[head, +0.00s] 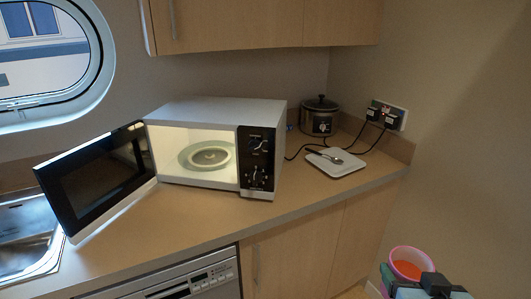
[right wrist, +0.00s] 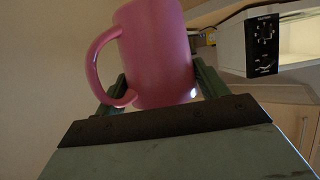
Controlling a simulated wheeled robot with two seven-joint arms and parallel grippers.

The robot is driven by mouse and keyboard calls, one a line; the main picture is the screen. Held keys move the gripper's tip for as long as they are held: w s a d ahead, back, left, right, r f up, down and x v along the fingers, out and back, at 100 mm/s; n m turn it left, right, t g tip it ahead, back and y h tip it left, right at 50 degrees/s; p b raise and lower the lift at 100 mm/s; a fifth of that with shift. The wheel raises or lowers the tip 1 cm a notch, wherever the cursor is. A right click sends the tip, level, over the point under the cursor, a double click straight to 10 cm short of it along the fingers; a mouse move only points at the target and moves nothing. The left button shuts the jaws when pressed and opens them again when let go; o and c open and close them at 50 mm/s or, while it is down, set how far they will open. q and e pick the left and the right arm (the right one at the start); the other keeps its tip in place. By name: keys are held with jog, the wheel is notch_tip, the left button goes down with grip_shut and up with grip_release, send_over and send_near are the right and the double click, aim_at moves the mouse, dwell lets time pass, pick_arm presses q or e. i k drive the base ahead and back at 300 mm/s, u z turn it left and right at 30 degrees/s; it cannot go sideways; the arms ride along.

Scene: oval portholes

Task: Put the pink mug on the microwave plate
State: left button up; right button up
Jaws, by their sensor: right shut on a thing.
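The pink mug (head: 411,256) is at the bottom right of the head view, off the counter's right end and low beside the cabinets. My right gripper (head: 403,277) is shut on it. In the right wrist view the mug (right wrist: 157,55) sits between the two fingers (right wrist: 152,92), its handle to the left. The white microwave (head: 215,111) stands on the counter with its door (head: 100,175) swung open to the left. My left gripper is not in view.
A white tray (head: 337,169) with a dark-handled utensil and a slow cooker (head: 320,117) stand right of the microwave. Cables run to wall sockets. A sink (head: 25,235) is at left, wall cupboards (head: 235,25) above. The counter before the microwave is clear.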

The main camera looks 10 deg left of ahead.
aim_at(218, 160)
jog(key=z, duration=0.15)
jog(key=i, duration=0.7)
jog(key=u, duration=1.8)
jog(key=i, duration=0.5)
jog(key=u, duration=0.05)
